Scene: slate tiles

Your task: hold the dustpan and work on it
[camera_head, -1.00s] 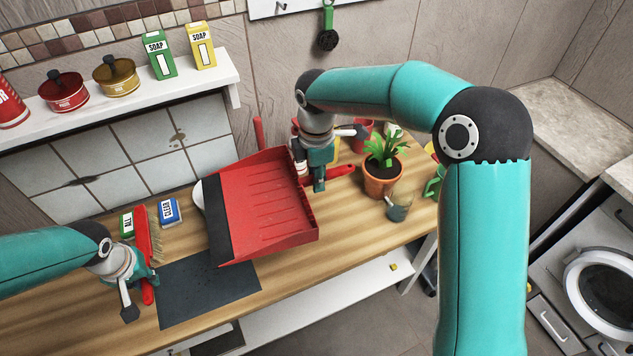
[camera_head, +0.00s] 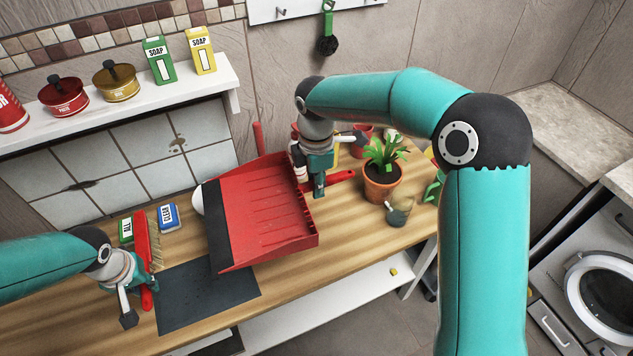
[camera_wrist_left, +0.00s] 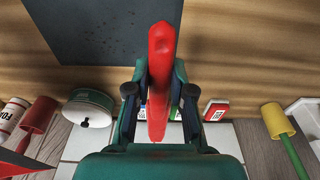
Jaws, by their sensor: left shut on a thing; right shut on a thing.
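A red dustpan (camera_head: 268,215) with a black front lip is held tilted above the wooden worktop. My right gripper (camera_head: 319,188) is shut on its red handle, which sticks out to the right of the jaws. My left gripper (camera_head: 150,285) is shut on the red handle of a hand brush (camera_head: 147,240) with pale bristles, at the left of the worktop. In the left wrist view the red brush handle (camera_wrist_left: 159,75) stands between the two fingers. A dark mat (camera_head: 207,293) with small dark specks lies below the dustpan's lip, right of the brush.
Two small boxes, one green (camera_head: 126,230) and one blue (camera_head: 168,217), stand behind the brush. A potted plant (camera_head: 382,182) and a grey cup (camera_head: 398,214) stand right of the dustpan. A shelf (camera_head: 130,106) with pots and soap boxes hangs on the wall.

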